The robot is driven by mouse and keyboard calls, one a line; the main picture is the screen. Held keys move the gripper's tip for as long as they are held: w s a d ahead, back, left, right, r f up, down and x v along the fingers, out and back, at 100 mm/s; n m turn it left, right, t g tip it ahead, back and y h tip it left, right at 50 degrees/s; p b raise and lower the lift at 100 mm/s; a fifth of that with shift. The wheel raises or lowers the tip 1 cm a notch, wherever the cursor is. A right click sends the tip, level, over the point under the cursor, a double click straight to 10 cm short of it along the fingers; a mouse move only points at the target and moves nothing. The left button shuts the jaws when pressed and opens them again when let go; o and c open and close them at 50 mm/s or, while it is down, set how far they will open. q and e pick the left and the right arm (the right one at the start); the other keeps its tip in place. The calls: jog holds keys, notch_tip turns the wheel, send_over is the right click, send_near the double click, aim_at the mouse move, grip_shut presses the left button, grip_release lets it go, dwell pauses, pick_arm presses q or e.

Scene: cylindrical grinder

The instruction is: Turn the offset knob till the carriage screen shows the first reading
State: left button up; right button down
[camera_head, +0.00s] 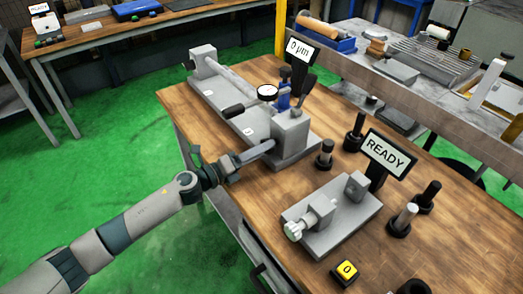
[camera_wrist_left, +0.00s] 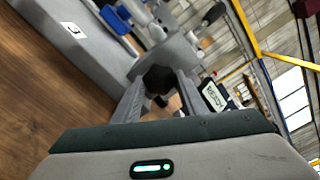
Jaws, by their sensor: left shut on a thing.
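My left gripper (camera_head: 266,148) reaches in from the left to the near end block (camera_head: 290,132) of the grey grinder-like machine. In the left wrist view its two fingers close on a dark, many-sided knob (camera_wrist_left: 158,78), which I take for the offset knob. In the head view the fingers hide this knob. The carriage screen (camera_head: 299,51) stands behind the machine on a dark post and reads "0 µm". A round dial gauge (camera_head: 267,92) sits above the machine bed. My right gripper is not in view.
A second screen (camera_head: 386,155) reads "READY" behind a small grey fixture (camera_head: 332,215) with a pale knob. A yellow button (camera_head: 345,272) marked "0" is at the wooden table's front. Several dark upright pegs stand around the fixture. A black handle (camera_head: 233,111) sticks out left of the gauge.

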pick_arm(q)
jog(key=shift+s+f, duration=0.1)
jog(key=shift+f, duration=0.05)
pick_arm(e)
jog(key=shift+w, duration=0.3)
pick_arm(q)
jog(key=o, duration=1)
jog(key=shift+c, duration=0.2)
jog(key=shift+o, duration=0.5)
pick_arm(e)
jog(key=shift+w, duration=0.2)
pick_arm(q)
jog(key=shift+a, duration=0.1)
